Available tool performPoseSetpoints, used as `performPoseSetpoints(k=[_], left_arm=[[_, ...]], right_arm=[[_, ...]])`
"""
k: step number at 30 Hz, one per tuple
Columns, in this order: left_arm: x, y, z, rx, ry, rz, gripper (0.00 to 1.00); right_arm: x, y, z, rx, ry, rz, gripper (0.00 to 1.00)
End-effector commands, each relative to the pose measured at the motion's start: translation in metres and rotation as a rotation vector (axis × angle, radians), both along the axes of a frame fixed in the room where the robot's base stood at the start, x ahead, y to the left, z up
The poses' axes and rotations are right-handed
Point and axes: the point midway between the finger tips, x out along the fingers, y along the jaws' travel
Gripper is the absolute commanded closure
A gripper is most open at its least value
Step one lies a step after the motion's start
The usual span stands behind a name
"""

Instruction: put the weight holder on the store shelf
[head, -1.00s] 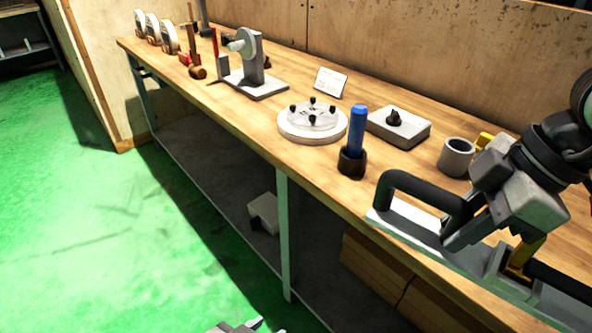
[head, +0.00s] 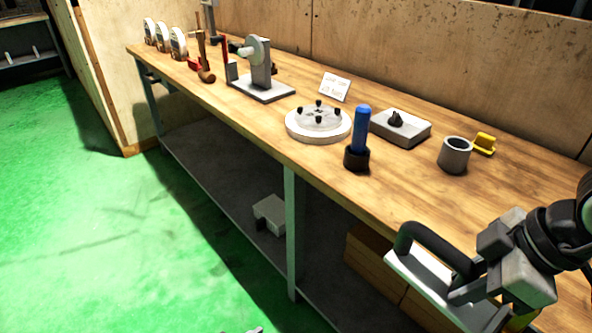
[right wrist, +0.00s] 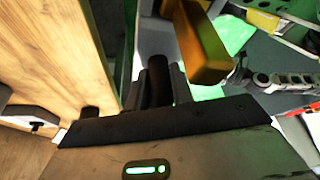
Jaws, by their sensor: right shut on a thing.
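The weight holder (head: 432,277) is a long pale bar with a black bow handle, at the lower right of the head view. My right gripper (head: 462,284) is shut on a black handle of it and holds it by the bench's front edge; its far end is cut off by the picture. In the right wrist view, the dark handle (right wrist: 158,80) stands between the fingers, beside a yellow-orange block (right wrist: 203,45). Of my left gripper, only a small grey tip (head: 243,331) shows at the bottom edge, so its jaws are hidden. I cannot tell which shelf is the store shelf.
The wooden bench (head: 400,190) carries a blue-handled tool (head: 361,130), a round plate (head: 300,128), a grey block (head: 415,133), a grey cup (head: 455,157) and a yellow piece (head: 485,143). A lower shelf (head: 225,185) runs underneath. Green floor (head: 110,250) is clear at left.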

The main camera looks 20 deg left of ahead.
Motion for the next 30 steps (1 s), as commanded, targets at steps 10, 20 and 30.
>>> performPoseSetpoints(k=[10, 20, 30], left_arm=[[0.0, 0.0, 0.0, 0.0, 0.0, 0.0, 0.64], [-0.001, 0.0, 0.0, 0.0, 0.002, 0.0, 0.64], [-0.002, -0.001, 0.0, -0.003, 0.004, 0.003, 0.64]], right_arm=[[-0.017, -0.038, -0.089, 0.001, 0.003, -0.283, 1.0], [-0.021, -0.052, -0.124, 0.006, -0.002, -0.404, 1.0], [-0.019, -0.05, -0.13, 0.012, -0.014, -0.422, 1.0]])
